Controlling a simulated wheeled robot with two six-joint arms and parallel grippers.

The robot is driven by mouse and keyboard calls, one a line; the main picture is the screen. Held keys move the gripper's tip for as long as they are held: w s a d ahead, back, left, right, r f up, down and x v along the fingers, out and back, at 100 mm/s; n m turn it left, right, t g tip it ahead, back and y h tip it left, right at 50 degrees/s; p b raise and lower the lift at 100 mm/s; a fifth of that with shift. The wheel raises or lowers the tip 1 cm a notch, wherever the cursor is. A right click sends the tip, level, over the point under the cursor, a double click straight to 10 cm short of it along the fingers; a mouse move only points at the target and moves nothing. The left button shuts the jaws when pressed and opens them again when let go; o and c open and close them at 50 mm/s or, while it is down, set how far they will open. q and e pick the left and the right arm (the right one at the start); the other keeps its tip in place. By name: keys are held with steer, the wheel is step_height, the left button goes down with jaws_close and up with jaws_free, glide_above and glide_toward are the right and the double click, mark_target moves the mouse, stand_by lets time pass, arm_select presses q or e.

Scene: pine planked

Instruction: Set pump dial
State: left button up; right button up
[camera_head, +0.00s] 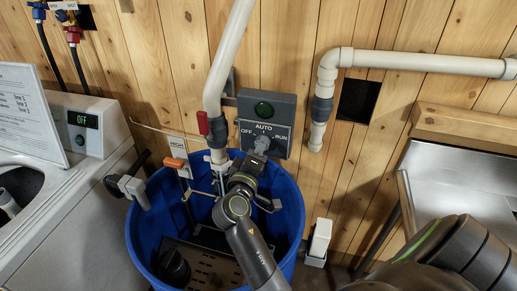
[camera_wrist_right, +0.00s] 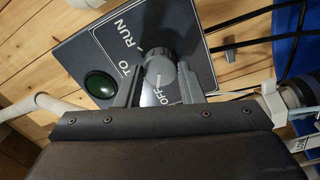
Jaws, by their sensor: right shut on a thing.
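The pump control box (camera_head: 268,108) is a grey panel on the plank wall with a dark green round lamp on its upper part. Its plate is marked OFF on the left, AUTO on top and RUN on the right. The grey dial (camera_wrist_right: 159,75) sits in the middle of these words. My right gripper (camera_head: 261,149) reaches up to the panel from below. In the wrist view its two fingers stand on either side of the dial and are shut on it. The gripper partly covers the dial, and I cannot tell which mark it points to. My left gripper is not in view.
A blue tub (camera_head: 142,237) with pump parts stands under the panel. A white pipe (camera_head: 230,50) with a red-handled valve (camera_head: 203,123) runs just left of the box. A white washing machine (camera_head: 60,215) is at left, a metal sink (camera_head: 450,185) at right.

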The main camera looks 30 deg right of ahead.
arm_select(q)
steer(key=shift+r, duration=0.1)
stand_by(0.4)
arm_select(e)
steer(key=o, duration=1)
